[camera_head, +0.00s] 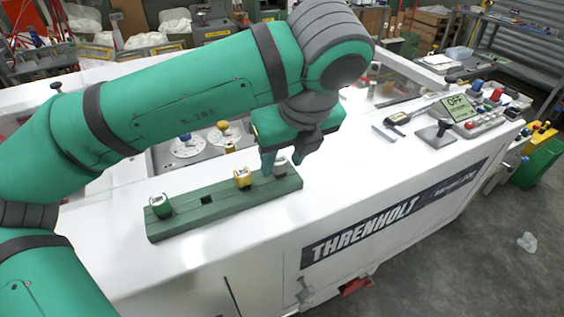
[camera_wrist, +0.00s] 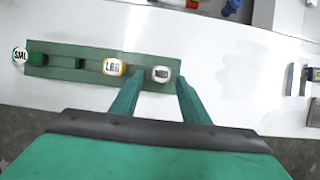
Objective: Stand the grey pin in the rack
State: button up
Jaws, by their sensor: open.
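The green rack (camera_head: 224,208) is a long block on the white machine top; it also shows in the wrist view (camera_wrist: 55,70). The grey pin (camera_head: 280,167) stands upright at the rack's right end, its pale cap showing in the wrist view (camera_wrist: 161,74). How deep it sits is hidden. My gripper (camera_head: 283,160) is open above that end, one finger on either side of the grey pin; the fingers also show in the wrist view (camera_wrist: 160,80). A yellow pin (camera_head: 242,178) stands just left of it, and a green pin (camera_head: 160,206) at the left end.
A square empty hole (camera_head: 206,198) lies between the green and yellow pins. Behind the rack is a recess with round dials (camera_head: 187,145). A control panel (camera_head: 475,115) and a black-knobbed plate (camera_head: 437,132) lie to the right. The white top right of the rack is clear.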

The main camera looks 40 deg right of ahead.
jog(key=d+v, duration=0.1)
jog(key=v, duration=0.9)
jog(key=shift+a, duration=0.5)
